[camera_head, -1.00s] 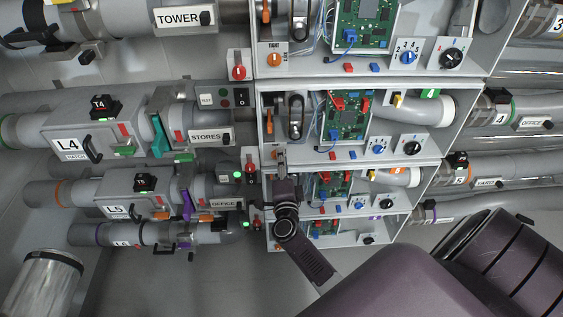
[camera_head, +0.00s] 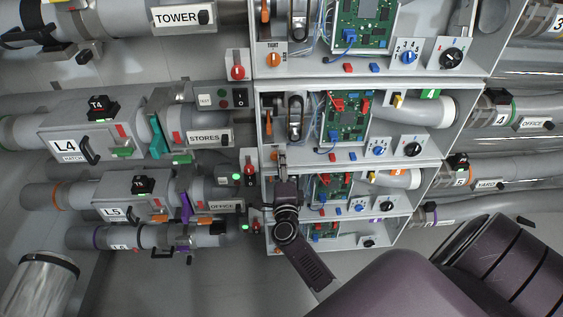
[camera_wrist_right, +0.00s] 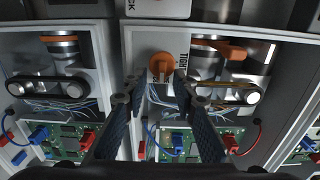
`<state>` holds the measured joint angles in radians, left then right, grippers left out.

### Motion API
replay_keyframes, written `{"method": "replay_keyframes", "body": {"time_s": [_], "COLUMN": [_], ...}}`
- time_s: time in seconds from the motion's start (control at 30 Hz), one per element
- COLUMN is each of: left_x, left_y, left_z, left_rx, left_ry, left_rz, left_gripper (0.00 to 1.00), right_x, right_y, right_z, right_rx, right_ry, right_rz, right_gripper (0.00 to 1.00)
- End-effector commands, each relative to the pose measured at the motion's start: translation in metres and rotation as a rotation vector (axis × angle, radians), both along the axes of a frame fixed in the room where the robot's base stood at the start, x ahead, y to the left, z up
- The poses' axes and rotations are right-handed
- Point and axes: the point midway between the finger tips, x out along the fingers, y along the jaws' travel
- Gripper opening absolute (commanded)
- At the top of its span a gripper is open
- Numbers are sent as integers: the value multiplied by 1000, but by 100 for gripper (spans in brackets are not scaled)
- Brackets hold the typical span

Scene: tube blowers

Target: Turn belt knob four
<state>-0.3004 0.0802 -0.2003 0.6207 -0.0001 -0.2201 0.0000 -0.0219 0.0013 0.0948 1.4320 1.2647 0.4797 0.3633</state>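The belt knob (camera_wrist_right: 161,66) is orange and round with a raised grip, on a light panel beside a TIGHT label in the right wrist view. My right gripper (camera_wrist_right: 161,90) is open, with its two dark fingertips on either side just short of the knob. I cannot tell whether they touch it. In the head view my right gripper (camera_head: 280,160) is at the lower left of the second box (camera_head: 452,138), in line with the pipe marked 4, and largely hides the knob there. My left gripper is not in view.
Orange levers and black belts on pulleys (camera_wrist_right: 225,92) lie close to the fingers in the wrist view. Green circuit boards (camera_head: 344,117) and loose wires fill the open boxes. A similar orange knob (camera_head: 274,60) is on the box above. Grey pipes (camera_head: 75,142) run along the left.

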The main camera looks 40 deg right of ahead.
Motion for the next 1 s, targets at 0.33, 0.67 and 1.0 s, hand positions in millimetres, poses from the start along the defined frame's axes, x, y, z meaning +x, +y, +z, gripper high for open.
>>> {"method": "replay_keyframes", "body": {"time_s": [0.33,0.67,1.0], "left_x": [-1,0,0], "left_y": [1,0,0], "left_z": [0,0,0], "left_rx": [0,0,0], "left_ry": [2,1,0], "left_rz": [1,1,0], "left_gripper": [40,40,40], "right_x": [-2,-52,-97], "right_y": [2,32,59], "right_z": [0,-2,0], "right_rx": [-1,2,0], "right_ry": [0,3,0], "right_rz": [1,1,0], "right_gripper": [29,29,29]}}
